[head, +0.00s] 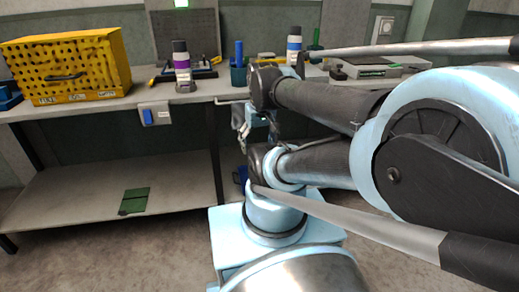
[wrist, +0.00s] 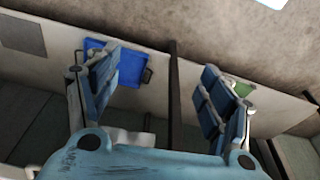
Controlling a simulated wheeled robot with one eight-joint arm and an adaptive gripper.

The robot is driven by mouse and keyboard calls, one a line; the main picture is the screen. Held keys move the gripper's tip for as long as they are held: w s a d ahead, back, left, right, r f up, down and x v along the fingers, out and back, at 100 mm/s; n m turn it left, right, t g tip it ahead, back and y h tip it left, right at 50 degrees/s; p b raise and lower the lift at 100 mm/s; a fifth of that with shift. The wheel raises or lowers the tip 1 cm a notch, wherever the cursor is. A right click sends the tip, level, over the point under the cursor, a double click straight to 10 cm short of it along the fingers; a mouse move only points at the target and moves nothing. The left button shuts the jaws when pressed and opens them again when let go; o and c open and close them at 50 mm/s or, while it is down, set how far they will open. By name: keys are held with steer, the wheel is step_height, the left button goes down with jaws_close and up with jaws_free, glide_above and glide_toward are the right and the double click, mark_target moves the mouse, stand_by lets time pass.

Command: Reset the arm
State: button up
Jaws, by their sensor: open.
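My gripper (head: 243,128) shows small in the head view, in front of the workbench's front edge, partly hidden by my own arm. In the wrist view my gripper (wrist: 162,65) has its two blue-padded fingers spread wide apart, with nothing held between them. My arm is folded across the right half of the head view.
The workbench (head: 120,107) carries a yellow perforated box (head: 66,66), a purple-labelled bottle (head: 182,62), a dark green cup (head: 238,75) and a grey device (head: 368,67). A green flat piece (head: 134,200) lies on the lower shelf. A blue tray (wrist: 128,70) shows beyond the fingers.

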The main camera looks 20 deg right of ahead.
steer(key=shift+s+d+f, duration=0.2)
steer(key=shift+s+f, duration=0.5)
steer(key=shift+f, duration=0.25)
steer(key=shift+w+f, duration=0.2)
steer(key=shift+w, duration=0.25)
